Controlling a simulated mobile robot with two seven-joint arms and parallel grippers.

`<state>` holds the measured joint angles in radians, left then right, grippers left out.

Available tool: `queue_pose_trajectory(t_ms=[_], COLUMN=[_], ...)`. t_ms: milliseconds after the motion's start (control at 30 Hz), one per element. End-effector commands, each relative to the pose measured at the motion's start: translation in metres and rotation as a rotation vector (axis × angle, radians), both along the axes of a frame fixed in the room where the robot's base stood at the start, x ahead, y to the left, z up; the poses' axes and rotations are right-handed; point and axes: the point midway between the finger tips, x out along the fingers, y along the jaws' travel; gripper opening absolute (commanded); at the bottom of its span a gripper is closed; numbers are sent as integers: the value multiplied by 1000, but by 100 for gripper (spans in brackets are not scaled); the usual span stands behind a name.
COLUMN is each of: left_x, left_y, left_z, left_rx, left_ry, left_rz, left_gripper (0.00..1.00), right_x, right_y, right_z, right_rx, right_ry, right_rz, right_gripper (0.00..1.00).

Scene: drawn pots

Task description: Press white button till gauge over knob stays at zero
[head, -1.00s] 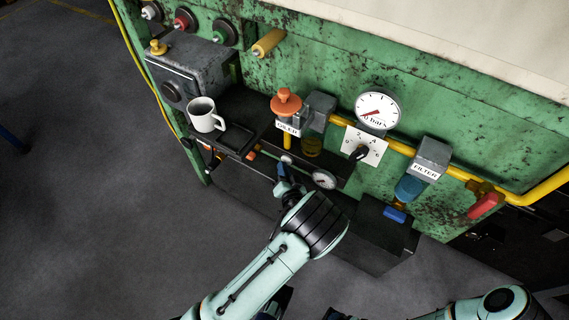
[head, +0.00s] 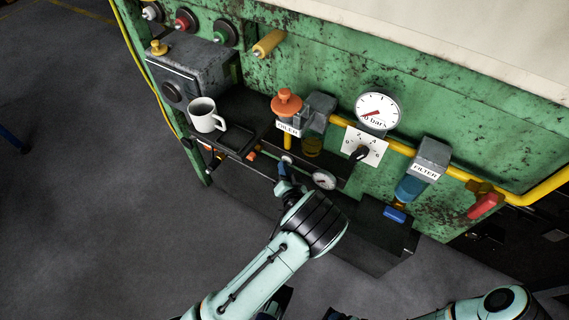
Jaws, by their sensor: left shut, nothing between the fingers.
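The gauge (head: 378,107) is a round white dial above the black knob (head: 361,153), which sits on a white scale plate. Its red needle points to the lower left of the dial; the exact reading is too small to tell. A small white button (head: 287,158) shows on the dark ledge below the oiler. My left gripper (head: 284,170) is shut and empty, its tip right at the near side of this button. I cannot tell whether the tip touches it or whether it is pressed in. My right gripper is not in view.
A smaller gauge (head: 323,180) lies just right of my left gripper. A white mug (head: 206,115) stands on the dark shelf to the left. The orange-topped oiler (head: 287,103), blue filter bowl (head: 409,189) and red handle (head: 484,206) stick out from the green panel.

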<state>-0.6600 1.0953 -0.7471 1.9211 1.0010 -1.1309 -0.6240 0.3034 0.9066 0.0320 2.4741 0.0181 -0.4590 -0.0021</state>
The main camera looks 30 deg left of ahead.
Motion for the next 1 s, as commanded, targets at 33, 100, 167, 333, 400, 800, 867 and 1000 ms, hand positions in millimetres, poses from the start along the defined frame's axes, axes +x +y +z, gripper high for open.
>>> queue_pose_trajectory(t_ms=[33,100,167,333,400,800,867,1000], left_x=[3,3,3,-1,-8,-50,-54,-60], left_y=[-3,-3,-3,-3,-3,2,2,3], left_z=[4,4,4,4,4,2,2,2], left_rx=[1,0,0,1,1,1,1,1], left_ry=[-11,-12,-12,-11,-8,-2,-3,-3], left_rz=[-9,-10,-10,-9,-10,-5,-5,-4], left_gripper=[0,0,0,0,0,0,0,0], right_x=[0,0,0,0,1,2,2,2], right_y=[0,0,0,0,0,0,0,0], right_z=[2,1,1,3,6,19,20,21], right_rx=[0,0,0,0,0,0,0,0], right_ry=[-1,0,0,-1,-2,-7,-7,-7], right_rz=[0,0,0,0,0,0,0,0], right_gripper=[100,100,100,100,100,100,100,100])
